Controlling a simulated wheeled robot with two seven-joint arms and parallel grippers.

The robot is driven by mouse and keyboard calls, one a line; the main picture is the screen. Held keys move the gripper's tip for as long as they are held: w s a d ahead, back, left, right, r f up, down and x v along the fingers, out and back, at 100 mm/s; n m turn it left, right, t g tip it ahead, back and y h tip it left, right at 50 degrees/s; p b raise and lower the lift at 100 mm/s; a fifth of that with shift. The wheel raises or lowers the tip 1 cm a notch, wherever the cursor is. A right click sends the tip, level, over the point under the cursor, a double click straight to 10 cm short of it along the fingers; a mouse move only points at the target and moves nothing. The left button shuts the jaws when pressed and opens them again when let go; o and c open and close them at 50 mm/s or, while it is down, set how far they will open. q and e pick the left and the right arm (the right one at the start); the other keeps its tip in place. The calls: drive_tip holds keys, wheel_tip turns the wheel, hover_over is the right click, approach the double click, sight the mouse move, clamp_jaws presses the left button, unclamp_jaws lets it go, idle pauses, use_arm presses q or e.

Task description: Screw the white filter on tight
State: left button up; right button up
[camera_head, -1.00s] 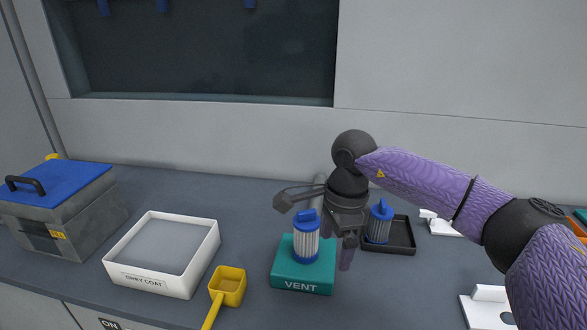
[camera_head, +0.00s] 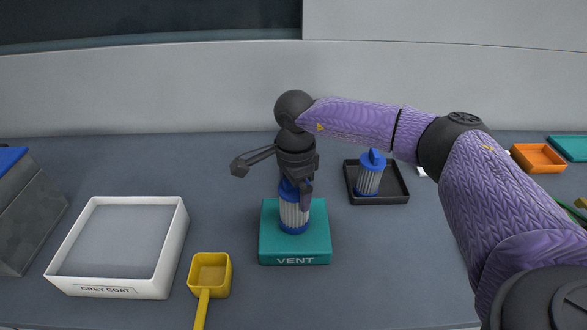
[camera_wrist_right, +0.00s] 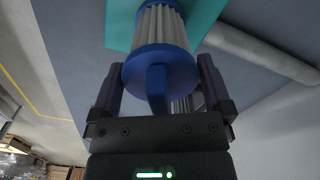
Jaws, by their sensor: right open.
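The white filter (camera_head: 293,214), a pleated white cylinder with blue ends, stands upright on the teal block marked VENT (camera_head: 294,260). My right gripper (camera_head: 296,199) is over its top, and the arm comes in from the right. In the right wrist view, my right gripper (camera_wrist_right: 163,84) is open, with one finger on each side of the filter's blue cap (camera_wrist_right: 160,66) and its raised blue tab. The fingers look apart from the cap. The filter's thread is hidden. My left gripper is not in view.
A grey filter with a blue cap (camera_head: 369,176) stands in a black tray (camera_head: 379,199) to the right. A white GREY COAT tray (camera_head: 172,245) and a yellow scoop (camera_head: 222,277) are to the left. An orange tray (camera_head: 538,158) lies far right.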

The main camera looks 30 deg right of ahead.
drive_tip(key=shift+f, duration=0.3)
drive_tip(key=c, duration=1.1)
drive_tip(key=shift+r, duration=0.1)
drive_tip(key=shift+c, duration=0.6)
drive_tip(key=m+p, duration=0.2)
drive_tip(key=m, duration=0.2)
drive_tip(key=shift+r, duration=0.1)
drive_tip(key=shift+m, duration=0.5)
drive_tip(key=shift+w+m, duration=0.1)
drive_tip(key=shift+m, duration=0.2)
